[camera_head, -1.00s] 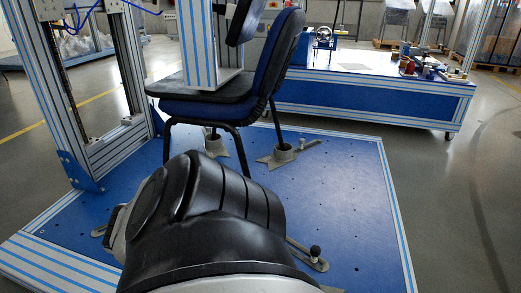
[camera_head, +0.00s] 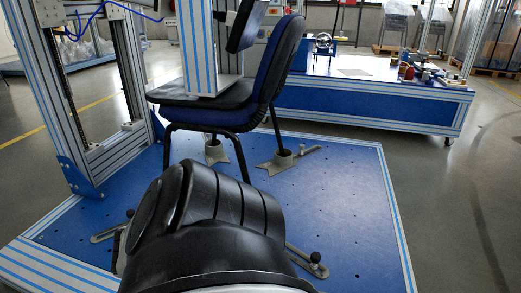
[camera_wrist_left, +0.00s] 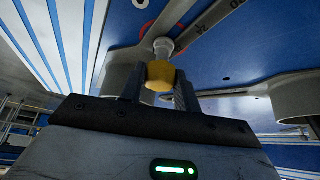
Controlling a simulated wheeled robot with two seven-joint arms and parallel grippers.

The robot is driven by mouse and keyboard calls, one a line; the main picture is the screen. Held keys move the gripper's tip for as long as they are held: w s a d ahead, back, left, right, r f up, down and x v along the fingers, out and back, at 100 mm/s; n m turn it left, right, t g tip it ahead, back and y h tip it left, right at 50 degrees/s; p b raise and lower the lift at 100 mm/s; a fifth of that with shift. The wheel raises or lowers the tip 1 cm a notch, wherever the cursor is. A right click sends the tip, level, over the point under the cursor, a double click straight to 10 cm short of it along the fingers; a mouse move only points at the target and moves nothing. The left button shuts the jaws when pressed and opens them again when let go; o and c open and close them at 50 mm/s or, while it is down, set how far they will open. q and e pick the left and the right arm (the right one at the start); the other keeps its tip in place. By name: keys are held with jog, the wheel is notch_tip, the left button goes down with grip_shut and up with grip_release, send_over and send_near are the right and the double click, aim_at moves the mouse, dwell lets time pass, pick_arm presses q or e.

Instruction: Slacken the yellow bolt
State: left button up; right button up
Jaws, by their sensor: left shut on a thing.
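In the left wrist view the yellow bolt (camera_wrist_left: 160,72) sits between the two dark fingers of my left gripper (camera_wrist_left: 160,84). The gripper is shut on it. In the head view my own black arm covers the middle front, and the bolt and left gripper are hidden. My right gripper is in neither view.
A chair (camera_head: 205,112) stands on the blue platform (camera_head: 335,185) among metal frame posts. Clamp bars with black knobs lie at the platform's left (camera_head: 112,230) and front right (camera_head: 308,258). A blue workbench (camera_head: 365,103) stands behind.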

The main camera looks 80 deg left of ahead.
pick_arm(q)
jog(key=n+p, duration=0.1)
jog(key=n+y+p, duration=0.1)
jog(key=shift+d+r+n, duration=0.1)
jog(key=shift+r+n, duration=0.1)
jog(key=shift+n, duration=0.1)
jog(key=shift+n+y+p, duration=0.4)
jog(key=shift+y+p, duration=0.1)
jog(key=shift+p, duration=0.1)
jog(key=shift+f, duration=0.15)
jog(key=shift+n+p, duration=0.6)
jog(key=shift+p, duration=0.1)
jog(key=n+y+p, duration=0.1)
jog(key=n+p, duration=0.1)
jog(key=shift+n+g+y+p, duration=0.3)
jog(key=shift+g+p, duration=0.1)
jog(key=shift+n, duration=0.3)
